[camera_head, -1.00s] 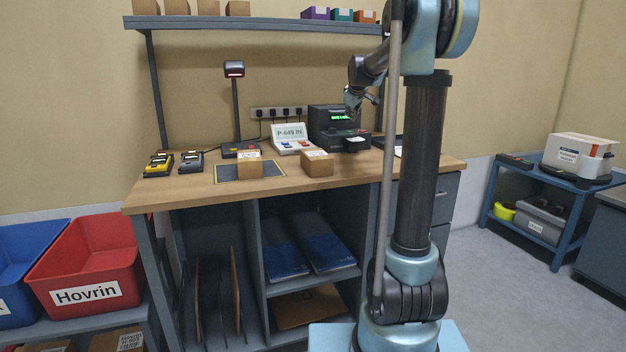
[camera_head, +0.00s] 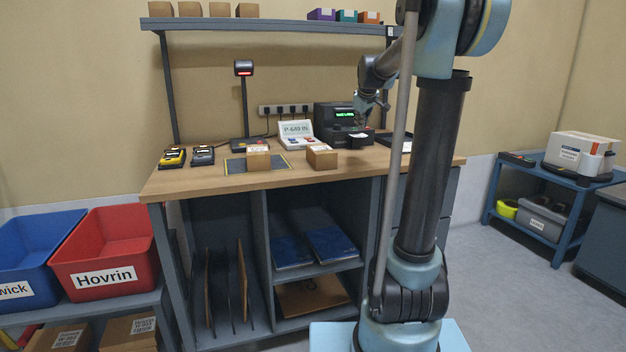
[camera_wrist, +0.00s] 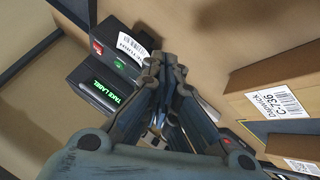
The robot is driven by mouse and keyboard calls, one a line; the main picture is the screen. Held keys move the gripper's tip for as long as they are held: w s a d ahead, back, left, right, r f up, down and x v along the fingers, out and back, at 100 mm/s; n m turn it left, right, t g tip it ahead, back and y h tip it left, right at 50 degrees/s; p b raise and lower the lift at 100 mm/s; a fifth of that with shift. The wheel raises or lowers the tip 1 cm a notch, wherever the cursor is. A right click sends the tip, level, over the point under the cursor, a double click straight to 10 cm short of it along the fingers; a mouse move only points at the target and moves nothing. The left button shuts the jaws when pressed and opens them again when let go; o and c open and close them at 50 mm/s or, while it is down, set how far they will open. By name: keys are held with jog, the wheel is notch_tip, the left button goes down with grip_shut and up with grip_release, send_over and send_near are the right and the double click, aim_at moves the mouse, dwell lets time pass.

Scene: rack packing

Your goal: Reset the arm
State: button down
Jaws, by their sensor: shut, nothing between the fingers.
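My arm rises at the right of the head view and bends over the workbench (camera_head: 215,183). My gripper (camera_head: 362,122) hangs in front of the black label printer (camera_head: 333,117), above the bench top. In the wrist view, my gripper (camera_wrist: 164,66) has its fingers together with nothing between them. The printer (camera_wrist: 88,85) lies left of the fingers there, its green screen reading "TAKE LABEL". A white label (camera_wrist: 133,46) shows beside it. Whether the fingers touch anything cannot be told.
Two cardboard boxes (camera_head: 258,160) (camera_head: 321,158) sit on the bench; a labelled box (camera_wrist: 275,98) is right of my gripper in the wrist view. A scanner stand (camera_head: 244,105) and handheld devices (camera_head: 173,157) stand left. Red (camera_head: 105,255) and blue (camera_head: 35,255) bins are lower left.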

jog(key=s+f+m+g, duration=0.2)
jog(key=s+f, duration=0.7)
jog(key=s, duration=0.7)
jog(key=s+f+m+g, duration=0.2)
jog(key=s+f, duration=0.7)
jog(key=s, duration=0.7)
jog(key=s+f+m+g, duration=0.2)
jog(key=s+f, duration=0.8)
jog(key=s, duration=0.6)
jog(key=shift+d+m, duration=0.25)
jog(key=shift+m, duration=0.45)
jog(key=shift+w+f, duration=0.2)
jog(key=shift+w, duration=0.25)
